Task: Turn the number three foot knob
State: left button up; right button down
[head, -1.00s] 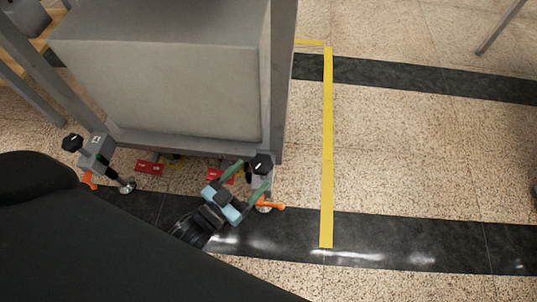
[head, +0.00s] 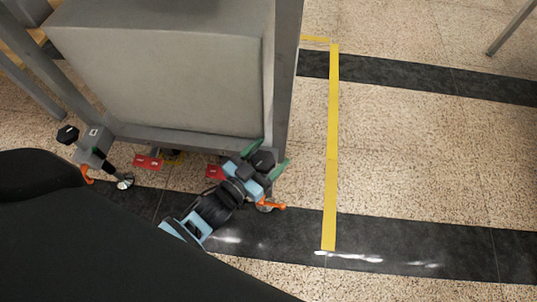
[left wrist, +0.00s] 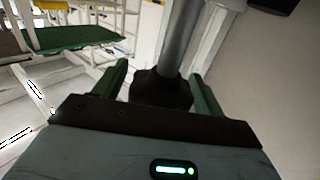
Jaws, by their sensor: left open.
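A black foot knob (head: 262,161) sits at the bottom of the frame's right front leg. My left gripper (head: 268,155) is open, with one green finger on each side of this knob. In the left wrist view the dark knob (left wrist: 160,89) is between the two green fingers, below a grey post; I cannot tell whether they touch it. An orange lever (head: 270,206) shows at this foot. Its number is hidden. Another foot with a black knob (head: 68,134) and a small, unreadable white label stands at the left leg. My right gripper is out of view.
A large grey box-shaped body (head: 170,75) fills the frame above the feet. Red tags (head: 148,163) lie low under its front edge. A yellow floor stripe (head: 331,150) runs to the right, with open floor beyond it.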

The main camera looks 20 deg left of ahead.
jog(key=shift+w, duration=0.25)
pick_arm(q)
jog(key=c, duration=1)
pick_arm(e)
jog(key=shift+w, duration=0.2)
pick_arm(q)
jog(key=shift+h, duration=0.3)
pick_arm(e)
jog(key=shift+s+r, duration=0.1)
